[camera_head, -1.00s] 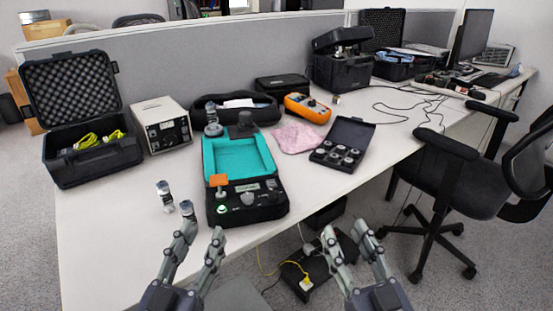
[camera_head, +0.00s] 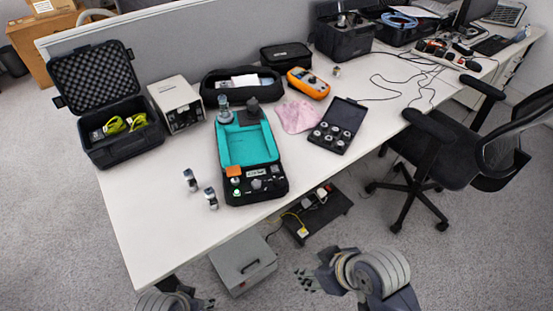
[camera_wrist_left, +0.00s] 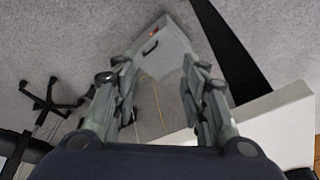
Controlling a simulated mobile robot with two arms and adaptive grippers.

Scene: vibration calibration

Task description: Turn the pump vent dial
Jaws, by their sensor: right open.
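The pump unit (camera_head: 222,160) is a black case with a turquoise recessed top, standing on the white desk. Its front panel, facing me, carries an orange block (camera_head: 234,171), a green-lit button (camera_head: 236,192), a small display and small knobs (camera_head: 257,184). I cannot tell which knob is the vent dial. My right gripper (camera_head: 306,281) is open and empty, below the desk's front edge and well apart from the pump. My left gripper (camera_head: 207,303) is mostly cut off at the bottom edge; in the left wrist view (camera_wrist_left: 160,68) its fingers are apart with nothing between them.
Two small metal pieces (camera_head: 190,180) stand left of the pump. An open black case (camera_head: 110,140), a grey box (camera_head: 177,103), a pink cloth (camera_head: 297,115), an orange meter (camera_head: 309,83) and a black case of round parts (camera_head: 345,118) surround it. A grey cabinet (camera_head: 243,262) and chair (camera_head: 440,150) stand nearby.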

